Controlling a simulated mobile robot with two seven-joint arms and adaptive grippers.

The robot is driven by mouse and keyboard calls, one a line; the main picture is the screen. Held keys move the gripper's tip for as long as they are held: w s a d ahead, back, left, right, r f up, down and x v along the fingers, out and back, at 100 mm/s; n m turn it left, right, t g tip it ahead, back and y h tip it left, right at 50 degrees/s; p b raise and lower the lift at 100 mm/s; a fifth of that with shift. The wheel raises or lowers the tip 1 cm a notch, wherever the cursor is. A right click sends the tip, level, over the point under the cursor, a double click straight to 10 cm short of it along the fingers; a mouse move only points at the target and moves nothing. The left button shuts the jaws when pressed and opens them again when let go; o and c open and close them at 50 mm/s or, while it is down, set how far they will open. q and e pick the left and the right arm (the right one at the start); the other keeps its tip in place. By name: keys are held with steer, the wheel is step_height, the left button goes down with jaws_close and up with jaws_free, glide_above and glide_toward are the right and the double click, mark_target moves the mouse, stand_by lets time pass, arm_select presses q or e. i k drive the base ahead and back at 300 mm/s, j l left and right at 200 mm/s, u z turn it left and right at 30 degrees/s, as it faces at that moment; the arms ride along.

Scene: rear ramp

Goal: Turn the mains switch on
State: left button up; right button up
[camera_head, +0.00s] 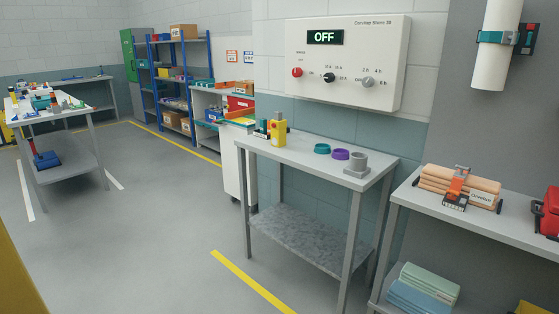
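A white control box (347,62) is mounted on the wall at the upper middle right. Its dark display (325,37) reads OFF in green letters. Below the display are a red knob or button (297,72) at the left, a black knob (329,77) in the middle and a grey knob (368,82) at the right. Small print stands around them; most of it is too small to read, so I cannot tell for certain which control is the mains switch. Neither of my grippers is in view, and nothing covers the front of the box.
A grey table (300,152) stands below the box, with a yellow bottle (278,131), a teal ring (321,148), a purple ring (340,154) and a grey fitting (356,165).

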mark_target(296, 72)
steer(key=i+j, duration=0.1)
steer(key=i, duration=1.05)
steer(key=i+j, duration=0.1)
steer(key=i, duration=1.05)
